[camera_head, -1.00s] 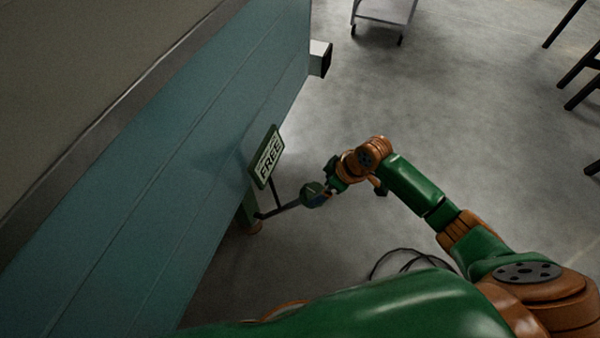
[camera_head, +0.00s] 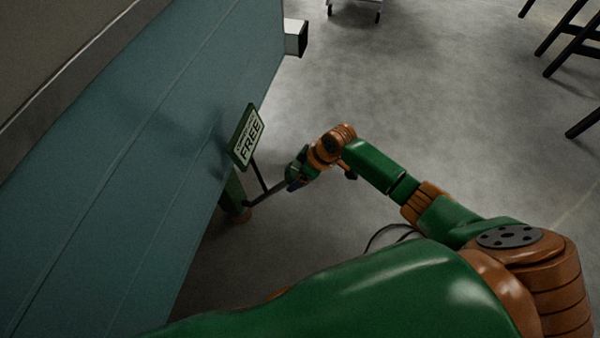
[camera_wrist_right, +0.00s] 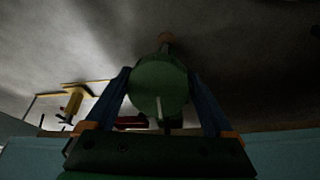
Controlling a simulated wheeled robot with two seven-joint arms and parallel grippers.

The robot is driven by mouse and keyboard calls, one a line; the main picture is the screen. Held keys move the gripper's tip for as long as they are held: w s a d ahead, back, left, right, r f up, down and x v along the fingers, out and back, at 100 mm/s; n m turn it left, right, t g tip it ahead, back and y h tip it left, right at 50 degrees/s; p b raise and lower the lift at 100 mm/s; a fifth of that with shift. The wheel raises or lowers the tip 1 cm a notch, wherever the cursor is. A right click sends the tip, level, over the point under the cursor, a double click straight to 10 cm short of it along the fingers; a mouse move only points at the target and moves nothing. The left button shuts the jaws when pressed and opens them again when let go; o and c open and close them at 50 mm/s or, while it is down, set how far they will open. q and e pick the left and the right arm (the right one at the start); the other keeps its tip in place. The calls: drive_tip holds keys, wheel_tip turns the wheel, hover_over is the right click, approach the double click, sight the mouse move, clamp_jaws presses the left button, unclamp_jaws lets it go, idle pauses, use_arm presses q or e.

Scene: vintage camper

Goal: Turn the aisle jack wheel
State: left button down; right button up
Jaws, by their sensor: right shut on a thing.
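The jack stands by the teal camper wall in the head view: a green post (camera_head: 233,190) with a brown foot and a dark bar (camera_head: 266,194) reaching out to the right. A sign reading FREE (camera_head: 249,138) stands above the bar. My right gripper (camera_head: 293,181) is at the bar's outer end. In the right wrist view, a round green part (camera_wrist_right: 158,88) sits between the blue fingers of my right gripper (camera_wrist_right: 160,78), which is shut on it. I take this part to be the jack wheel; its far side is hidden. My left gripper is not in view.
The teal camper wall (camera_head: 130,150) fills the left, with a pale square end piece (camera_head: 296,37) sticking out. A wheeled cart (camera_head: 355,8) and dark chair legs (camera_head: 565,45) stand farther off. The grey floor (camera_head: 430,110) between is clear.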

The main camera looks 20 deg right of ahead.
drive_tip(key=shift+a+r+m+p, duration=0.1)
drive_tip(key=shift+r+m+p, duration=0.1)
drive_tip(key=shift+m+p, duration=1.1)
drive_tip(key=shift+m, duration=0.1)
drive_tip(key=shift+m+g+p, duration=0.3)
drive_tip(key=shift+m+p, duration=0.25)
drive_tip(key=shift+m, duration=1.15)
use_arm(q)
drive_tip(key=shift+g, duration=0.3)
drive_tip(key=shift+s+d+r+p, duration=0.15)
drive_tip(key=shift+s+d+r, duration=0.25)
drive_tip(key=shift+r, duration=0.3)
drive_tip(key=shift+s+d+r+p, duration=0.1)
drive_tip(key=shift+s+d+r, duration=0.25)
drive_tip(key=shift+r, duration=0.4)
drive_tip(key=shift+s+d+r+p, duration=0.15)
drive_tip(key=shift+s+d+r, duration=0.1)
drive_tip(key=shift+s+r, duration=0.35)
use_arm(e)
drive_tip(key=shift+f+m+y, duration=0.1)
drive_tip(key=shift+m+y, duration=0.2)
drive_tip(key=shift+m, duration=0.5)
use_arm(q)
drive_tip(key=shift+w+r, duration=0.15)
